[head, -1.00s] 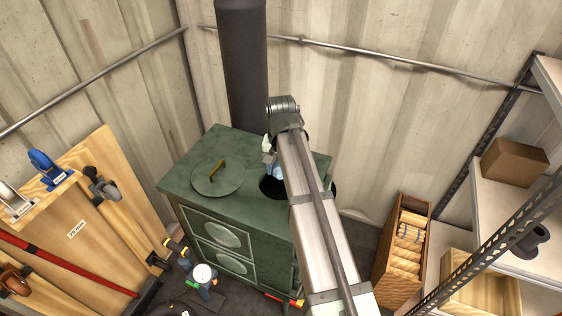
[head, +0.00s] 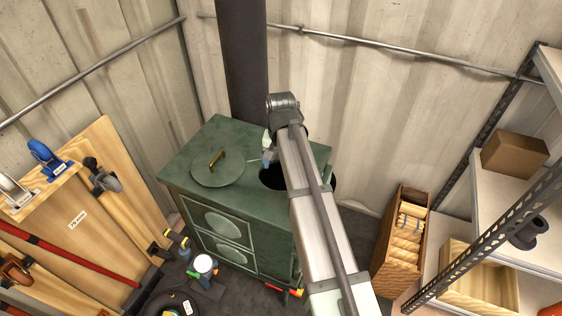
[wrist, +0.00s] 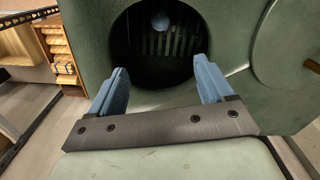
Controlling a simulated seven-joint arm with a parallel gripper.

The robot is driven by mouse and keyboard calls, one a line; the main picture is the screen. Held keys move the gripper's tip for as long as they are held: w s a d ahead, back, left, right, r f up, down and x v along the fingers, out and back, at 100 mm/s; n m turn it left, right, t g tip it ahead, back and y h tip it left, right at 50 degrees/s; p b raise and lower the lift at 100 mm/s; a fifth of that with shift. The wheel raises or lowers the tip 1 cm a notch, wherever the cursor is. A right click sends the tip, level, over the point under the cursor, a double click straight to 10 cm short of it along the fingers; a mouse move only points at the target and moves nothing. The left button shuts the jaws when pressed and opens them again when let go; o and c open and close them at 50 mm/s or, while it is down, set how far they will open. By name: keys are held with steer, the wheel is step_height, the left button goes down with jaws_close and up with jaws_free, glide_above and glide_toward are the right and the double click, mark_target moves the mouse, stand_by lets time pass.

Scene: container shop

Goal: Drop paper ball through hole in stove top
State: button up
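The green stove (head: 228,240) stands in the corner with a round dark hole (head: 272,177) in its top. In the wrist view the hole (wrist: 145,75) lies just beyond my fingertips, with a slatted grate inside. A small bluish-grey ball (wrist: 160,21), which looks like the paper ball, shows inside the hole against the grate. My gripper (wrist: 160,72) is open and empty, its two blue fingers apart at the hole's near edge. In the head view my gripper (head: 268,154) is above the hole, partly hidden by my arm.
A round lid (head: 217,172) with a brass handle lies on the stove top, left of the hole. A dark stovepipe (head: 243,65) rises behind. A wooden crate (head: 393,262) and shelves stand at the right. Boards with tools lean at the left.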

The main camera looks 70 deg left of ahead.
steer(key=shift+o, duration=0.3)
step_height(320, 180, up, 14)
stand_by(0.6)
steer(key=shift+f, duration=0.15)
stand_by(0.8)
